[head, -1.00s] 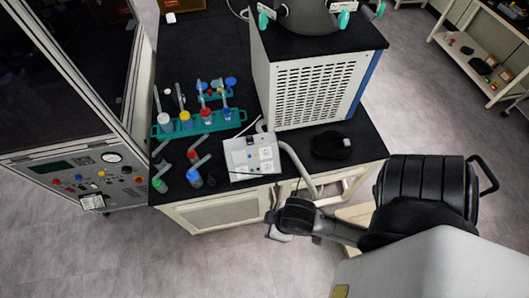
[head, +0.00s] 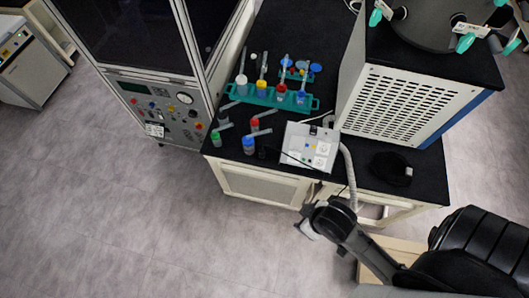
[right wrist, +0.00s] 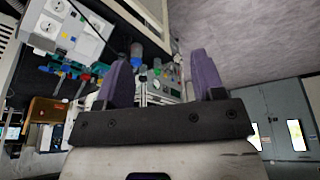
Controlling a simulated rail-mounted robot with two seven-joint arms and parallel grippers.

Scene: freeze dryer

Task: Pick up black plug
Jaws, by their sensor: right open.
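A small black plug (head: 262,153) lies on the black worktop beside the blue-capped vial, left of the white socket box (head: 311,148). A thin dark cord runs from near it toward the box. In the right wrist view a small dark piece (right wrist: 45,69) beside the box may be the same plug. My right gripper (head: 308,226) hangs in front of the worktop's front edge, below and right of the plug. In the right wrist view its two purple fingers (right wrist: 160,75) are spread apart with nothing gripped. My left gripper is not in view.
A teal rack (head: 270,98) of tubes and several loose vials stand behind and left of the plug. A vented white machine (head: 405,108) and a black coil-like object (head: 390,168) are to the right. A grey hose passes beside the box. Floor in front is clear.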

